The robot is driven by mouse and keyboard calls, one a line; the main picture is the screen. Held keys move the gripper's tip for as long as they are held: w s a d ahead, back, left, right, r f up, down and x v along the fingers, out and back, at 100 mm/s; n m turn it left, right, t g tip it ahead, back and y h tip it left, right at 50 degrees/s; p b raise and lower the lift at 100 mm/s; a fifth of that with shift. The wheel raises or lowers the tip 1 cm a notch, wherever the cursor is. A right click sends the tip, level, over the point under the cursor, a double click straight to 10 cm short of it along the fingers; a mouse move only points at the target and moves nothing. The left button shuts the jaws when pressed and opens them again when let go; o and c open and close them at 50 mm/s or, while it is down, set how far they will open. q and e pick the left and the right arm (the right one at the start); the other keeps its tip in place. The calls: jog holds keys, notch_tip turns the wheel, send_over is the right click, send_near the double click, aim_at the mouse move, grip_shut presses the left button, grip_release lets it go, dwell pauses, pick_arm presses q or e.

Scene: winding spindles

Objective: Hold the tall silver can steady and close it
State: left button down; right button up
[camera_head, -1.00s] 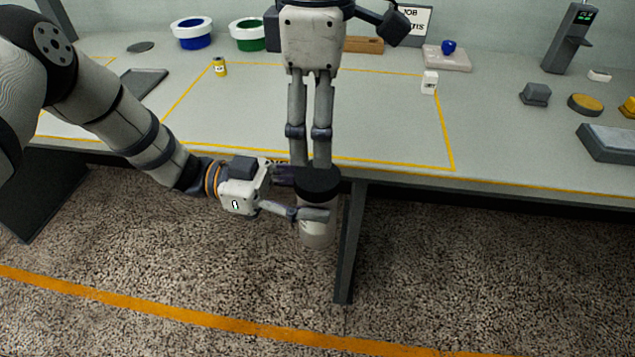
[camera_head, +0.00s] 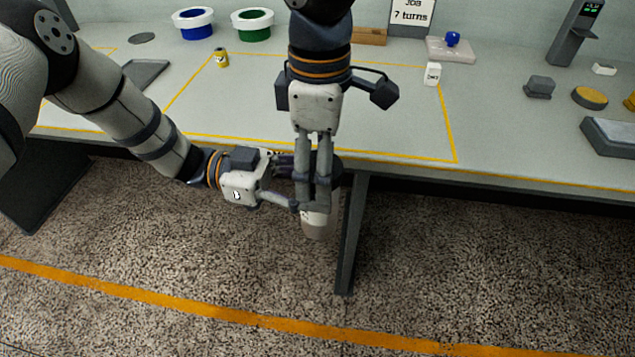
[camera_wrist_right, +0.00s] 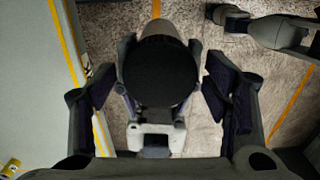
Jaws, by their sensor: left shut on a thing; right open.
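The tall silver can (camera_head: 316,226) is upright, held in front of the table's front edge, over the floor. Its black lid (camera_wrist_right: 158,72) sits on top; the wrist view does not show whether it is fully closed. My left gripper (camera_head: 298,188) is shut on the can's body from the left. My right gripper (camera_head: 313,200) comes down from above and hides much of the can in the head view. In the right wrist view its open fingers (camera_wrist_right: 160,88) stand on either side of the lid, with gaps between.
The grey table (camera_head: 390,125) has a yellow-outlined area holding a small yellow can (camera_head: 221,58) and a white block (camera_head: 432,74). Blue (camera_head: 194,25) and green (camera_head: 252,27) white-rimmed bins stand behind. A sign (camera_head: 411,16) reads "JOB 7 turns". A table leg (camera_head: 351,235) is just right of the can.

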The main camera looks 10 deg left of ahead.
jog(key=c, duration=1.2)
jog(key=m, duration=0.4)
jog(key=o, duration=1.4)
jog(key=shift+c, duration=0.2)
notch_tip(320, 180, up, 12)
